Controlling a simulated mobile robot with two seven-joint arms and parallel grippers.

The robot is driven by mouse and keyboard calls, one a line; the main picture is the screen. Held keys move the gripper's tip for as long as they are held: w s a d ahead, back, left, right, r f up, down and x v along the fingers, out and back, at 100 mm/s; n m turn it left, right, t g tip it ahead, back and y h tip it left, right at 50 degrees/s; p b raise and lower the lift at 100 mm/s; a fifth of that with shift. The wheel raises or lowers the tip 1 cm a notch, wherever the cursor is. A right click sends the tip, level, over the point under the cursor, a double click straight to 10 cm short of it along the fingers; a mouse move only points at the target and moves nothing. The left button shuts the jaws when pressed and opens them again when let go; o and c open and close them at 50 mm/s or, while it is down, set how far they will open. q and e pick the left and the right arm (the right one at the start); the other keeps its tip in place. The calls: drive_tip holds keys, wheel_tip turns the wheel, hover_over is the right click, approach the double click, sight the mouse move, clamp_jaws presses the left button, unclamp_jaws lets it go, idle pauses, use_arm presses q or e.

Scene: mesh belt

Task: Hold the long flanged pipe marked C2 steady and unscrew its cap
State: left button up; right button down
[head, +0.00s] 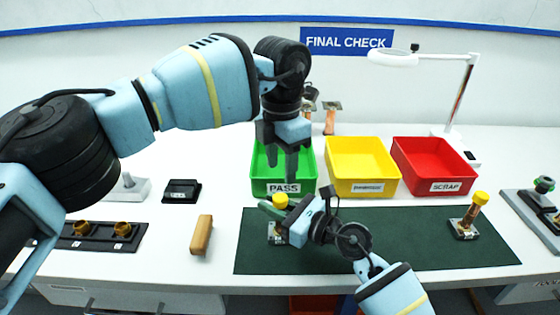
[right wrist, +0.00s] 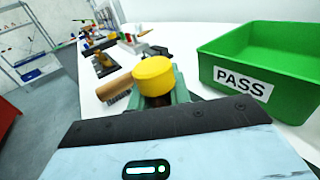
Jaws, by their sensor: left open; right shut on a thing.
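A flanged pipe (head: 276,236) with a yellow cap (head: 280,200) stands on the left part of the green mat. My right gripper (head: 277,209) is shut around it just below the cap. In the right wrist view the cap (right wrist: 154,73) sits on top of a brown pipe between my right fingers (right wrist: 168,98). My left gripper (head: 291,178) is open and empty, pointing down just above the cap. A second flanged pipe (head: 465,219) with a yellow cap stands on the right part of the mat. I cannot read a C2 mark on either pipe.
Green (head: 304,190), yellow (head: 360,187) and red (head: 433,180) bins stand behind the green mat (head: 390,240). A wooden-handled brush (head: 202,235) and a black holder (head: 92,244) with brass fittings lie to the left.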

use_arm(q)
drive_tip(key=m, duration=2.9)
drive_tip(key=shift+a, duration=0.1)
